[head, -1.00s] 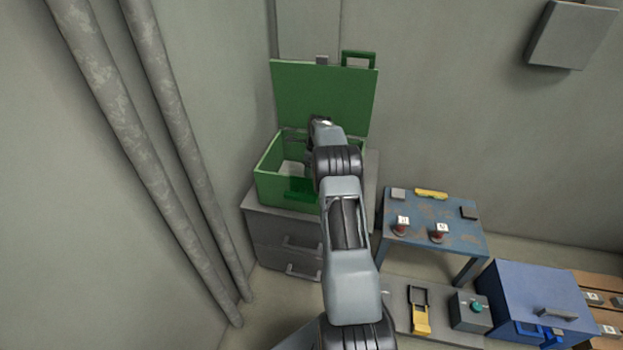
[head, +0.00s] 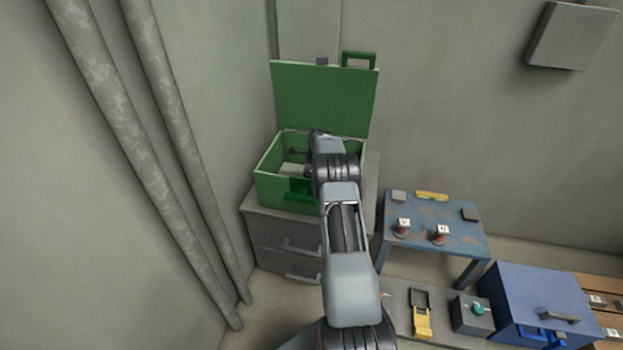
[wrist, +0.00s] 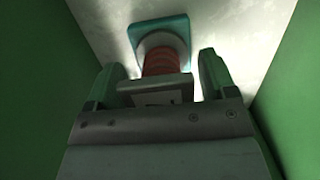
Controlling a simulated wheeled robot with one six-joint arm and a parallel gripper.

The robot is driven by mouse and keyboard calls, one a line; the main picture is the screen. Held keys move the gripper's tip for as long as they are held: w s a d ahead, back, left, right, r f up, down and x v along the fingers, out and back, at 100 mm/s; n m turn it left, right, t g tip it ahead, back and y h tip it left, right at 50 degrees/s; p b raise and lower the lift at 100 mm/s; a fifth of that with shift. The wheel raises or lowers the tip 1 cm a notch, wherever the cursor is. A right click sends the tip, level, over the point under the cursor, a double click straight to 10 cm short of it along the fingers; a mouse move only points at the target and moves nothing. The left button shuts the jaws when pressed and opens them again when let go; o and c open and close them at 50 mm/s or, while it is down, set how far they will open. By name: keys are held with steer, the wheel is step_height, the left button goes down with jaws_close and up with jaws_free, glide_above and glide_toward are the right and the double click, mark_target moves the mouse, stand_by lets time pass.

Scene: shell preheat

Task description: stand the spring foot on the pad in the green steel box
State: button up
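The green steel box (head: 283,188) stands open on a grey drawer cabinet, lid raised at the back. My gripper (wrist: 160,75) is down inside it, green walls on both sides in the wrist view. The spring foot (wrist: 160,64) has a red coil and a pale round base. That base lies over the teal pad (wrist: 178,22) on the box's pale floor; I cannot tell whether they touch. In the head view my arm hides the spring foot and pad.
A worn blue table (head: 425,213) to the right holds two red parts with white tags, a yellow level and small grey blocks. A blue chest (head: 540,300) stands at lower right. The raised lid (head: 322,98) and the pipes (head: 170,120) on the left bound the space.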

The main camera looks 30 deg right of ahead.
steer(key=r, duration=0.4)
steer(key=r+p, duration=0.1)
steer(key=r, duration=0.3)
steer(key=s+d+r+p, duration=0.1)
steer(key=r, duration=0.3)
steer(key=shift+s, duration=0.1)
steer(key=s+a+r+n+h, duration=0.1)
steer(key=s+a+r+n, duration=0.5)
steer(key=a, duration=0.3)
steer(key=s+a+r+n, duration=0.4)
steer(key=a+r+n, duration=0.2)
steer(key=a+n, duration=0.3)
steer(key=s+a+f+n, duration=0.1)
steer(key=s+a+n, duration=0.5)
steer(key=s, duration=0.3)
steer(key=s+a+f+n+t, duration=0.1)
steer(key=s+a+n, duration=0.4)
steer(key=s, duration=0.4)
steer(key=shift+s+a+f+n+t, duration=0.3)
steer(key=shift+s+a+n, duration=0.1)
steer(key=shift+n, duration=0.4)
